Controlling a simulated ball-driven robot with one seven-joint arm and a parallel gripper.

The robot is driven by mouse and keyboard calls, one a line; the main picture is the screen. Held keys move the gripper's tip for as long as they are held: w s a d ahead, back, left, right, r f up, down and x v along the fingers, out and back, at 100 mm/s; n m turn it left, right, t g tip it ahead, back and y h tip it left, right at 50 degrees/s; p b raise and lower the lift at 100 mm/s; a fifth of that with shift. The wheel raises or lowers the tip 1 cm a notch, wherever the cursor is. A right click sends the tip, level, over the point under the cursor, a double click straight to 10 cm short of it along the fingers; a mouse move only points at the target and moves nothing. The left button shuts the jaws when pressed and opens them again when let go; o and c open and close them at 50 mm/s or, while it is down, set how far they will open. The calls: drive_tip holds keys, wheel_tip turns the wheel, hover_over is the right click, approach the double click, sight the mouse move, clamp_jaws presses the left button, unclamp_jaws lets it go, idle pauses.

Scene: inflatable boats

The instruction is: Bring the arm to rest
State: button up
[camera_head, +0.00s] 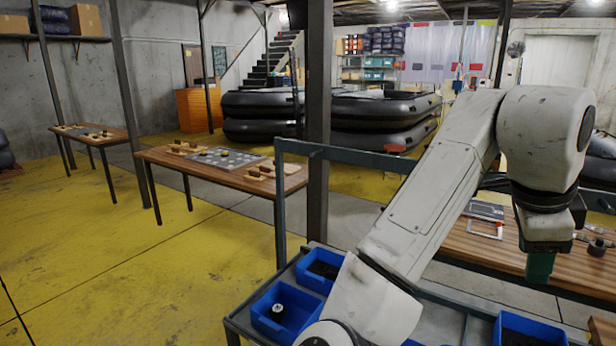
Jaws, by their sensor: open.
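My white arm rises from the bottom middle of the view, slants up to the right, then bends down at its wrist. My gripper (539,266) hangs below the wrist at the right, pointing down, with dark green fingers in front of the near edge of the wooden bench (462,243). Nothing shows held in it. The gap between its fingers is hard to make out from this side.
A dark metal cart with blue bins (262,325) stands close below my arm; one bin holds a round metal part (278,311). A grey frame (486,228) lies on the bench. Wooden tables (156,158) stand left, black inflatable boats (352,108) behind. Yellow floor at left is clear.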

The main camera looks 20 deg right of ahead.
wheel_tip(320, 180, down, 23)
drive_tip(key=s+n+t+h, duration=0.2)
drive_tip(key=n, duration=1.4)
drive_tip(key=s+a+f+n+g+y, duration=0.1)
drive_tip(key=s+a+f+n+y, duration=0.5)
drive_tip(key=s+a+f+n, duration=0.4)
drive_tip(key=s+a+f, duration=0.6)
drive_tip(key=f, duration=0.2)
drive_tip(key=shift+s+a+f+g, duration=0.15)
drive_tip(key=shift+s+f+g, duration=0.15)
drive_tip(key=shift+f, duration=0.1)
drive_tip(key=shift+o, duration=0.4)
